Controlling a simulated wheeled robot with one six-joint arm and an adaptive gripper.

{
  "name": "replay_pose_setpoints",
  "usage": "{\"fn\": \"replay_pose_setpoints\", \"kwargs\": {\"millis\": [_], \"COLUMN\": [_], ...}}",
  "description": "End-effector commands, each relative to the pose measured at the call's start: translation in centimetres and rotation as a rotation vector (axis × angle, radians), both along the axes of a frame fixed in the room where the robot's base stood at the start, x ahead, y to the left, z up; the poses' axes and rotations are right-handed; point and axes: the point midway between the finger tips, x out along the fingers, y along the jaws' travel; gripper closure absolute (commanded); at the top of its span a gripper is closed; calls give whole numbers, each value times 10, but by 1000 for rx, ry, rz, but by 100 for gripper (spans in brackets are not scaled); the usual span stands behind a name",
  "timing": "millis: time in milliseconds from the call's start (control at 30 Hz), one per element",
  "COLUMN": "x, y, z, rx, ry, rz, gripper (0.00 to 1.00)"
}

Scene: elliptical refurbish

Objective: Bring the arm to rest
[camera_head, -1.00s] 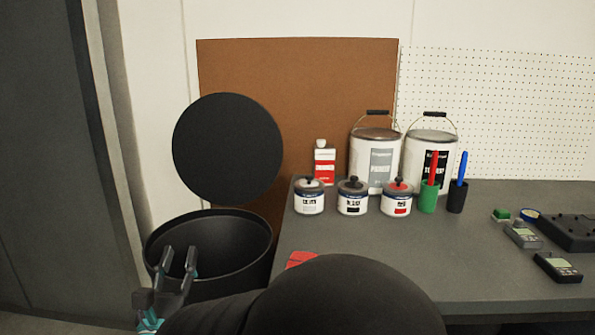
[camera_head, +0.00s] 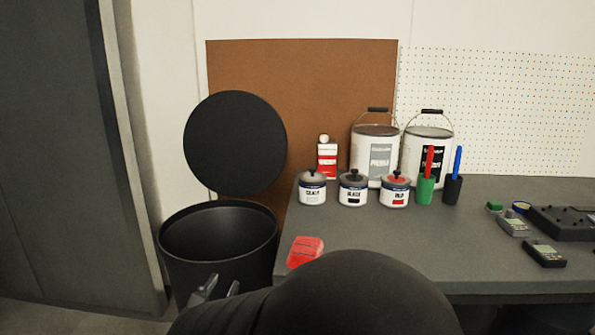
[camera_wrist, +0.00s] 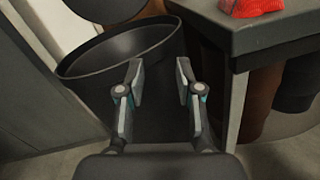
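My gripper (camera_wrist: 158,85) is open and empty in the wrist view, its two fingers apart with the black bin (camera_wrist: 105,55) behind them. In the head view my gripper (camera_head: 218,288) shows low at the bin's front, partly hidden by my dark arm, which covers the bottom middle. The open bin (camera_head: 170,240) stands left of the workbench, with its round black lid (camera_head: 235,143) raised.
The grey workbench (camera_head: 400,245) fills the right. A red cloth-like item (camera_head: 305,251) lies at its near left corner, also in the wrist view (camera_wrist: 250,7).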

Motion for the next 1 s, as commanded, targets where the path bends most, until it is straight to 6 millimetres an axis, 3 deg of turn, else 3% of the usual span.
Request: {"fn": "replay_pose_setpoints", "kwargs": {"millis": [167,267,500,767,1000], "x": [-13,-26,-75,-133,-159], "y": [-49,-89,-170,-211,-230], "z": [-31,-49,-82,-87,-60], "rx": [184,350,825,1459,2027], "ry": [160,258,420,452,345], "rz": [-167,-318,-719,-1142,-1379], "gripper": [65,65,65,65,65]}}
